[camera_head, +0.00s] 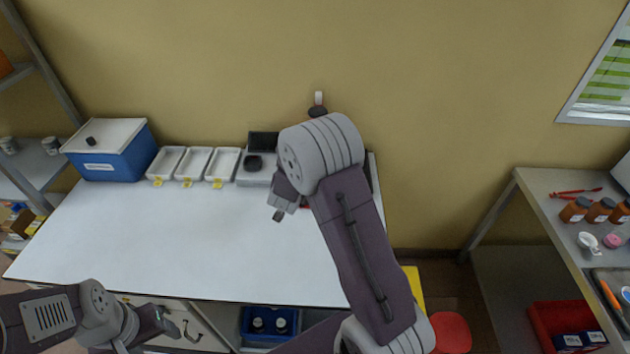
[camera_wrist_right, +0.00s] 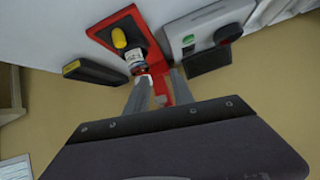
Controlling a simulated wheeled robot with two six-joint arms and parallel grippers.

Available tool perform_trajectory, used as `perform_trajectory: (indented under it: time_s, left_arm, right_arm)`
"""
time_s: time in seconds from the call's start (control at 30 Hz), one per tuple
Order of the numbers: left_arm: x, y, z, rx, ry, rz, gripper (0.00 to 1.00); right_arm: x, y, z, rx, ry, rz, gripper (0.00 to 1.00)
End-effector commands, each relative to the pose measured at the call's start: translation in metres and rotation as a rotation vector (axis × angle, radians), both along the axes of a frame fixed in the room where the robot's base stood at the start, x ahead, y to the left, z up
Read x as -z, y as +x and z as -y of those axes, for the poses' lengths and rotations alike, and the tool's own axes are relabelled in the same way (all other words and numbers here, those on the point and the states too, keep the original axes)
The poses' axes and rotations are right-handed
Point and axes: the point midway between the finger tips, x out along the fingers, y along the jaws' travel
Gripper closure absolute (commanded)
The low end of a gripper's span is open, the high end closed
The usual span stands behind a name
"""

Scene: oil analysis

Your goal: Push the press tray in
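In the right wrist view a red press-like unit (camera_wrist_right: 128,29) holds a small bottle with a yellow top (camera_wrist_right: 119,38). A narrow red part (camera_wrist_right: 159,88) extends from it towards my right gripper (camera_wrist_right: 160,80). The right gripper's two fingers are apart, one on each side of this red part. Whether they touch it is unclear. In the head view my right arm hides most of the unit; only a sliver of red (camera_head: 304,206) shows beside the wrist. My left gripper (camera_head: 170,325) is low at the table's front edge, and its finger gap is not clear.
A grey device (camera_wrist_right: 205,30) stands close beside the red unit, with a dark object (camera_wrist_right: 92,72) on its other side. White trays (camera_head: 193,164) and a blue box (camera_head: 112,155) stand along the table's back. The table's middle (camera_head: 190,235) is clear.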

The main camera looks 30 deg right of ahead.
Motion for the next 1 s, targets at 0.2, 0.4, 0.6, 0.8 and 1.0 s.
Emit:
perform_trajectory:
  time_s: [0.2, 0.4, 0.6, 0.8, 1.0]
  left_arm:
    - [-0.087, 0.000, 0.000, 0.000, 0.000, 0.000, 0.36]
    - [-0.088, 0.000, 0.000, 0.000, 0.000, 0.000, 0.36]
    - [-0.092, 0.000, 0.000, 0.000, 0.000, -0.001, 0.36]
    - [-0.101, 0.000, 0.000, 0.000, 0.000, 0.000, 0.36]
    - [-0.104, 0.000, 0.000, 0.000, 0.000, 0.000, 0.36]
  right_arm:
    - [0.035, -0.033, 0.018, 0.116, -0.027, -0.181, 0.71]
    - [0.047, -0.042, 0.017, 0.113, -0.029, -0.214, 0.71]
    - [0.061, -0.033, 0.027, 0.114, -0.028, -0.215, 0.71]
    - [0.090, -0.012, 0.049, 0.115, -0.028, -0.214, 0.71]
    - [0.109, 0.001, 0.061, 0.112, -0.028, -0.213, 0.71]
